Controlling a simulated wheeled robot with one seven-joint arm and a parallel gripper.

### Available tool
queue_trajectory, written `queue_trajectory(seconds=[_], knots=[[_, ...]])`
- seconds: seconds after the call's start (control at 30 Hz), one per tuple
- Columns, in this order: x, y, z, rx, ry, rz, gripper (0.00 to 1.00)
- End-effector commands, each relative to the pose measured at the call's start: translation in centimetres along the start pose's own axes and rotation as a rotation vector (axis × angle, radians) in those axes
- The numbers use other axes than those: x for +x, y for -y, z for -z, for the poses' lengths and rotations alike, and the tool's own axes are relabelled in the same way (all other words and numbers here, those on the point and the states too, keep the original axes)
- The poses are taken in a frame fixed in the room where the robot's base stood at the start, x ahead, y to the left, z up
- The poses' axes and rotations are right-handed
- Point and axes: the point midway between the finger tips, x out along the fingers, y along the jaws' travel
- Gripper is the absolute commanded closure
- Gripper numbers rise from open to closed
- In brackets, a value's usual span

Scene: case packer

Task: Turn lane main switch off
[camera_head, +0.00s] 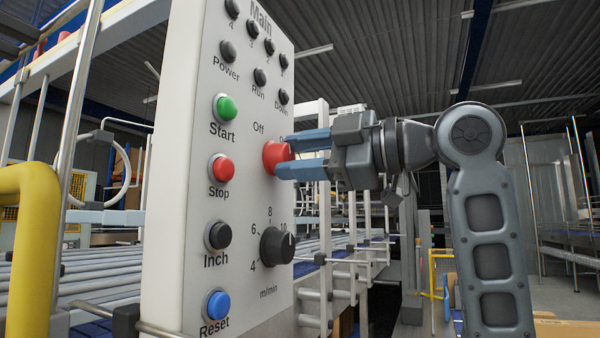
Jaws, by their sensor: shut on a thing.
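The white control panel (170,200) stands upright at the left centre, with "Main" printed at its top. The red main switch knob (275,155) sits on its right side, under the word "Off"; a second label at its right is mostly hidden. My gripper (292,157) reaches in from the right, with its two blue fingers shut on the red knob, one above the other. The fingers hide the right part of the knob. I cannot tell which way the knob points.
Green start (226,108), red stop (222,169), black inch (218,236) and blue reset (217,305) buttons line the panel's left side. A black speed dial (277,246) sits below the knob. A yellow rail (25,230) stands at far left. Roller conveyor (100,280) runs behind.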

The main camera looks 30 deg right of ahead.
Motion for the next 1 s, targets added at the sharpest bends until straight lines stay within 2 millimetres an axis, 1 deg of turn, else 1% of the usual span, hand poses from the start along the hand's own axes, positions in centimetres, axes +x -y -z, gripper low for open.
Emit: queue_trajectory(seconds=[0.03, 0.2, 0.5, 0.7, 1.0], knots=[[-0.06, 0.25, -0.08, -0.048, -0.001, -0.002, 0.86], [-0.06, 0.26, -0.01, -0.201, -0.002, 0.000, 0.86], [-0.03, 0.19, 0.03, -0.410, -0.002, 0.000, 0.86], [-0.03, 0.17, 0.08, -0.492, -0.003, 0.002, 0.86], [0.01, 0.17, 0.14, -0.534, -0.004, 0.003, 0.86]])
